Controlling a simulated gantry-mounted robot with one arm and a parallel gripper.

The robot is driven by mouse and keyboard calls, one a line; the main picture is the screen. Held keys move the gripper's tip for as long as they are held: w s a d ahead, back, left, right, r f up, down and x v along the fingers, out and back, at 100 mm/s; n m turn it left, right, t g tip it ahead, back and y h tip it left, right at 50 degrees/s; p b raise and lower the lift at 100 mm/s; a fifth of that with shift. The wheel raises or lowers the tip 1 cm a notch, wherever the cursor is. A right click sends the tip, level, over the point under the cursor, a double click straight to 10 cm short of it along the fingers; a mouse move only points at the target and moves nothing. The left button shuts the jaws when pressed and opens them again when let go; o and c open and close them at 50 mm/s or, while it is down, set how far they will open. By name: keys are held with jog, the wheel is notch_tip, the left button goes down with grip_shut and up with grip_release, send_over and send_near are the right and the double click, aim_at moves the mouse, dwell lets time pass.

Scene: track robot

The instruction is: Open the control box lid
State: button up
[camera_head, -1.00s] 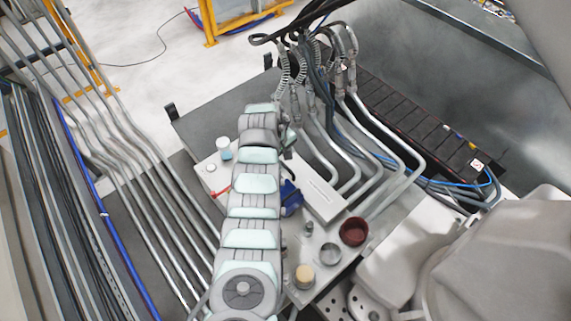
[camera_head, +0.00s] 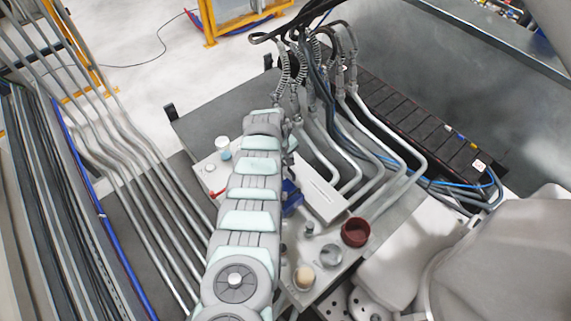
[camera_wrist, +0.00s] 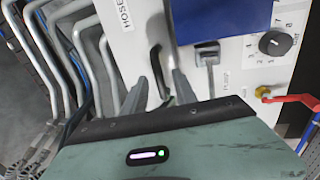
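In the wrist view, the control box shows as a white panel (camera_wrist: 225,75) with a black knob, a blue flap and printed words, including "HOSES". A dark upright handle (camera_wrist: 156,68) stands on the panel section marked "HOSES". My gripper (camera_wrist: 160,80) has two grey fingers set apart, one to each side of the handle's lower end. I cannot tell whether they touch it. In the head view, a light grey box (camera_head: 325,200) and the blue part (camera_head: 291,198) show right of my arm. My arm hides the fingers there.
Bent metal pipes (camera_wrist: 100,55) run close left of the handle in the wrist view. A red lever (camera_wrist: 290,98) on a brass valve is at the right. In the head view, a dark red cup (camera_head: 355,232) and a white-and-blue jar (camera_head: 222,147) stand on the worktop.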

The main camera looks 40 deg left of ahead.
grip_shut()
dwell(1.3)
